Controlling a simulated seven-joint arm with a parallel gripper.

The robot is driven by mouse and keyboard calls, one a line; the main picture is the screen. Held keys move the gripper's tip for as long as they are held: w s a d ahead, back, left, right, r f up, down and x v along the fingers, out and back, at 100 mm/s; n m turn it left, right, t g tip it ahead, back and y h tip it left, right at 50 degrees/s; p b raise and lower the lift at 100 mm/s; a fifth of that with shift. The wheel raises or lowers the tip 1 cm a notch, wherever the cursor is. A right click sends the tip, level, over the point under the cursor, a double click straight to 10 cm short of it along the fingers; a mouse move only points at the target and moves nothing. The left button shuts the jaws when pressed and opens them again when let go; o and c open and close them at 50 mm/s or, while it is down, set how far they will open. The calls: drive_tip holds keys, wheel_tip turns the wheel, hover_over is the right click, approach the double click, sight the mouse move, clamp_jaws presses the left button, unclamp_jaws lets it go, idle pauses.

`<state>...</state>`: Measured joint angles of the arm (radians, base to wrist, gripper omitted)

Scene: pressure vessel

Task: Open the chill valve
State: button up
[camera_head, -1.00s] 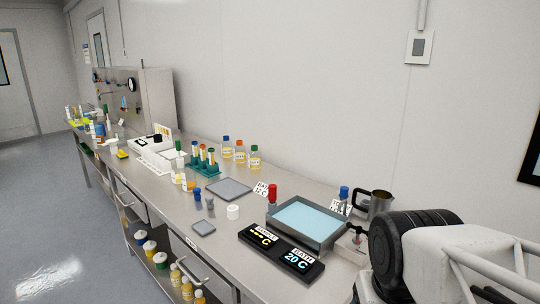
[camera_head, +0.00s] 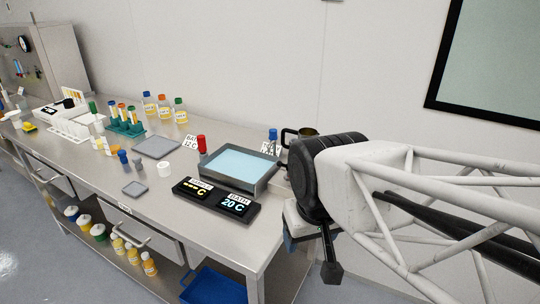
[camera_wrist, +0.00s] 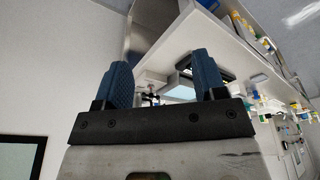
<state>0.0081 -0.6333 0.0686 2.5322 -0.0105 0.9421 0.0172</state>
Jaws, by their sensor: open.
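The water bath (camera_head: 238,168), a grey tray of pale blue liquid, sits at the right end of the steel bench. A blue-topped fitting (camera_head: 272,134) with a small white label stands behind it, and a red-topped one (camera_head: 201,144) stands at its back left. I cannot read which label names the chill valve. In the wrist view a small dark-handled fitting (camera_wrist: 151,98) shows near the bath, between my fingers. My gripper (camera_wrist: 162,65) is open and empty, with two blue pads apart. In the head view it hangs beyond the bench's right end, partly hidden by my arm.
Several bottles and tube racks stand to the left. A blue bin (camera_head: 212,285) is below. A wall rises behind the bench.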

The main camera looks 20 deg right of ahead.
drive_tip(key=shift+w, duration=0.1)
drive_tip(key=c, duration=0.4)
drive_tip(key=m+g+y, duration=0.2)
drive_tip(key=m+g, duration=0.2)
drive_tip(key=m, duration=2.3)
hover_over(289, 170)
drive_tip(key=w+d, duration=0.2)
wheel_tip(289, 170, down, 5)
drive_tip(key=shift+a, duration=0.2)
drive_tip(key=shift+f, duration=0.1)
drive_tip(key=shift+s+a+f, duration=0.2)
drive_tip(key=shift+f, duration=1.05)
drive_tip(key=shift+s+a+f, duration=0.15)
drive_tip(key=shift+f, duration=1.1)
drive_tip(key=shift+s+a+f, duration=0.2)
drive_tip(key=shift+f, duration=1.05)
